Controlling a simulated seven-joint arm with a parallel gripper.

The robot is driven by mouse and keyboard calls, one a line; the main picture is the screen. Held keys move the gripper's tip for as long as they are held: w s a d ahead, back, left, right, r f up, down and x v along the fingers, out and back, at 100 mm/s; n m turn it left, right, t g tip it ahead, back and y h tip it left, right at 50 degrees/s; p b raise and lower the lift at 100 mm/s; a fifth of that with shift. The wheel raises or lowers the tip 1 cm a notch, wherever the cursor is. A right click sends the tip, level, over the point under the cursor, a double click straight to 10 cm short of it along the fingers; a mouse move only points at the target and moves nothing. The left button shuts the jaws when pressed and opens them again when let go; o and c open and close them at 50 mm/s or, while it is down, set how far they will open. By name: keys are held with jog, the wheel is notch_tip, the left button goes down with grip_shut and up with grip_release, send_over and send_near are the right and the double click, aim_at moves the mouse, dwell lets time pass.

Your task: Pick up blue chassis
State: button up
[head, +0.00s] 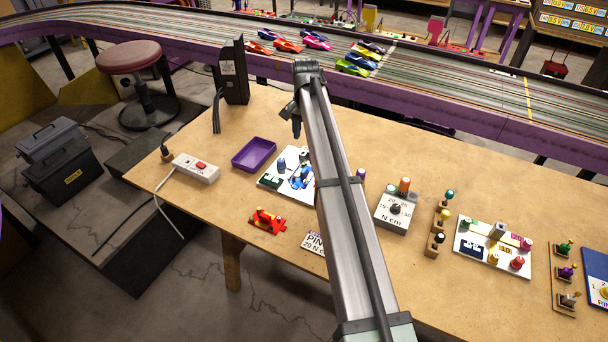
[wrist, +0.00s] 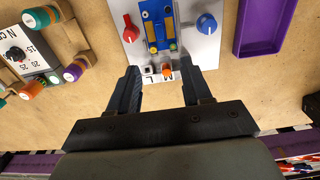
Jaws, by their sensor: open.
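The blue chassis (wrist: 159,28) sits on a white plate (wrist: 203,48) with a red knob (wrist: 130,27) on one side and a blue knob (wrist: 207,23) on the other. In the head view the blue chassis (head: 301,181) shows partly, left of my arm, on the white plate (head: 270,184). My gripper (wrist: 161,78) is open and empty in the wrist view. Its fingers point toward the plate, with the chassis ahead of the gap between them and not between the fingertips. My arm hides part of the plate in the head view.
A purple tray (head: 254,155) and a power strip (head: 196,168) lie left of the plate. A red chassis (head: 267,220) lies in front. A torque box (head: 395,211) stands to the right. A track with toy cars (head: 287,45) runs behind the table.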

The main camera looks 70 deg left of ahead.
send_over(304, 170)
jog(key=f, duration=0.8)
jog(key=shift+w+a+f, duration=0.2)
jog(key=shift+a, duration=0.05)
jog(key=shift+s+d+f, duration=0.1)
jog(key=shift+f, duration=1.25)
jog(key=shift+s+d+f, duration=0.1)
jog(key=shift+f, duration=1.25)
grip_shut()
